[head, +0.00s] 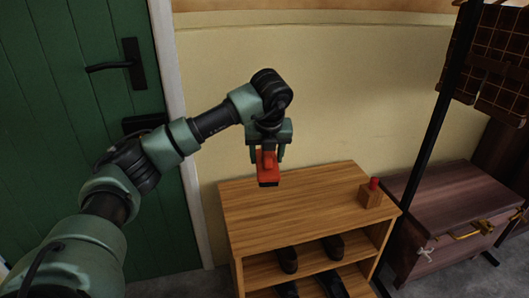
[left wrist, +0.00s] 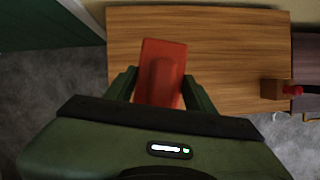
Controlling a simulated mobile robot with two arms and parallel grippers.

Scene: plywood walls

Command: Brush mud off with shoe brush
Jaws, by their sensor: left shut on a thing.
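My left gripper (head: 267,157) is shut on a red shoe brush (head: 268,179) with a raised grip and a dark underside. The brush hangs above the left part of the wooden shoe cabinet's top (head: 315,198), apart from it. In the left wrist view the red brush (left wrist: 161,70) sits between the two fingers, with the wooden top behind it. Dark shoes stand on the cabinet's upper shelf, one at the left (head: 288,261) and one at the right (head: 334,247). More dark shoes show partly on the level below. Mud cannot be made out on them. My right gripper is not in view.
A small wooden block with a red top (head: 371,194) stands at the cabinet's right end. A dark wooden chest (head: 450,195) and a black rack post (head: 425,150) are to the right. A green door (head: 75,190) is at the left. Most of the cabinet top is clear.

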